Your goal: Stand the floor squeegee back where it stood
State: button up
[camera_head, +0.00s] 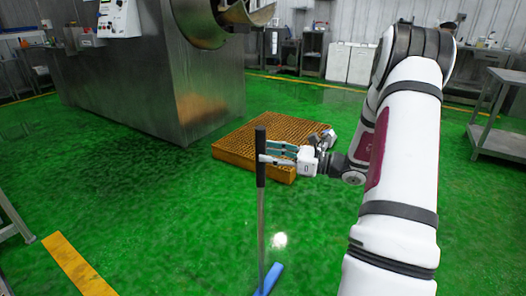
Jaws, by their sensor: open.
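The floor squeegee stands upright on the green floor, with a black grip at the top of its thin metal handle (261,225) and a blue head (268,281) at the bottom, partly cut off by the lower picture edge. My gripper (270,153) reaches in from the right at the height of the black grip. Its fingers are open and point left, with their tips right at the grip. I cannot tell whether they touch it.
A low orange-brown grated platform (240,160) lies on the floor behind my gripper. A large steel drum machine (165,85) stands at the back left. A metal table (502,115) is at the right. Green floor (150,220) is clear at the left front, near a yellow stripe (75,265).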

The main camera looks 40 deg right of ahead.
jog(key=p+v, duration=0.2)
jog(key=v, duration=0.7)
jog(key=a+r+n+g+y, duration=0.2)
jog(key=a+r+n+g, duration=0.15)
jog(key=a, duration=0.35)
jog(key=a+r+n+g+y, duration=0.1)
jog(key=a+r+n+g, duration=0.25)
jog(key=a, duration=0.35)
jog(key=s+a+r+n+g+h, duration=0.1)
jog(key=s+a+r+n+g, duration=0.2)
jog(key=a, duration=0.4)
jog(key=s+a+r+n+g, duration=0.1)
jog(key=s+a+n+g, duration=0.35)
jog(key=a+n, duration=0.2)
jog(key=s+a+n+g+h, duration=0.2)
jog(key=s+a+n+h, duration=0.4)
jog(key=s, duration=0.5)
jog(key=s+d+n+t+h, duration=0.1)
jog(key=s+d+n+h, duration=0.2)
jog(key=s+n+h, duration=0.2)
jog(key=s+n, duration=0.2)
jog(key=s, duration=0.2)
jog(key=shift+f+t, duration=0.35)
jog(key=shift+d, duration=0.1)
notch_tip(320, 180, up, 22)
jog(key=t+p, duration=0.3)
jog(key=p, duration=1.7)
jog(key=shift+t, duration=0.3)
